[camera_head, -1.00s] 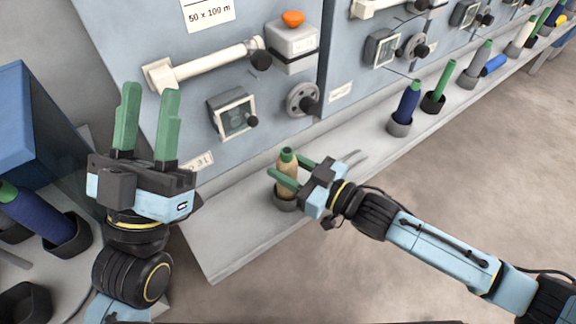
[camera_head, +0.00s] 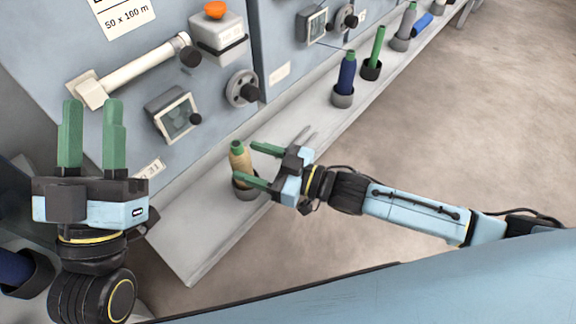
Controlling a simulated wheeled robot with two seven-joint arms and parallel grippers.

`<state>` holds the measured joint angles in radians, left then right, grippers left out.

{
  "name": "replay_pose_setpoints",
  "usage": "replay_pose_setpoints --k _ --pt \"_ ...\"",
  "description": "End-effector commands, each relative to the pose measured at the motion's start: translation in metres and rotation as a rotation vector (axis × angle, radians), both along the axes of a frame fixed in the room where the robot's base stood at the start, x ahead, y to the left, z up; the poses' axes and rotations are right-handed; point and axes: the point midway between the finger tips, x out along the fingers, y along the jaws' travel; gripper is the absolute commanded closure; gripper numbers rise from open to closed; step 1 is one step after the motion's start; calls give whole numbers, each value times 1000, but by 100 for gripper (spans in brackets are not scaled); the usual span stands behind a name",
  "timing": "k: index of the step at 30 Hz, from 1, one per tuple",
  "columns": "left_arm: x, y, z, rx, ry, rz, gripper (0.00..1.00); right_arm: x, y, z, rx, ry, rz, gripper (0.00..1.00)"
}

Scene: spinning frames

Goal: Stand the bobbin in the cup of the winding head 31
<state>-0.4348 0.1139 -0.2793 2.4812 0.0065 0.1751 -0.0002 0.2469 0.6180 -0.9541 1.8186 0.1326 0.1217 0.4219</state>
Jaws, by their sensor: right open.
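The bobbin (camera_head: 239,158), wound with tan yarn and with a green top, stands nearly upright in the dark grey cup (camera_head: 243,191) on the shelf below the winding head whose label (camera_head: 149,169) ends in 31. My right gripper (camera_head: 249,164) is open. Its green fingers point left, one near the bobbin's lower part and one behind and to the right of its top. I cannot tell whether a finger touches it. My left gripper (camera_head: 88,120) is open and empty, fingers up, in front of the machine panel at the left.
The grey shelf (camera_head: 192,246) runs from the lower middle to the upper right. A dark blue bobbin (camera_head: 14,268) lies in a holder at lower left. The floor at right is clear.

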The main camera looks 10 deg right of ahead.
Motion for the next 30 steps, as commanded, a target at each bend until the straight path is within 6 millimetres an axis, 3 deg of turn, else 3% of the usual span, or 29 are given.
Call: replay_pose_setpoints --k 3,9,15,20,23,27,30 --pt "7 -2 -5 34 113 0 64 -16 -24 2 -3 4 -1 39" --pt "19 -2 -31 94 303 7 64 -35 -51 1 -3 3 -1 39" --pt "25 1 -56 138 444 18 64 -45 -66 1 0 1 -1 39" --pt "26 2 -65 153 493 20 64 -49 -69 3 5 -2 -3 39" --pt "27 2 -67 156 503 21 64 -52 -53 18 38 -20 -24 39" --pt "27 2 -67 156 503 21 64 -54 -26 73 118 -73 -138 39" --pt "27 2 -67 156 502 21 64 -50 -32 116 151 -103 -282 39"
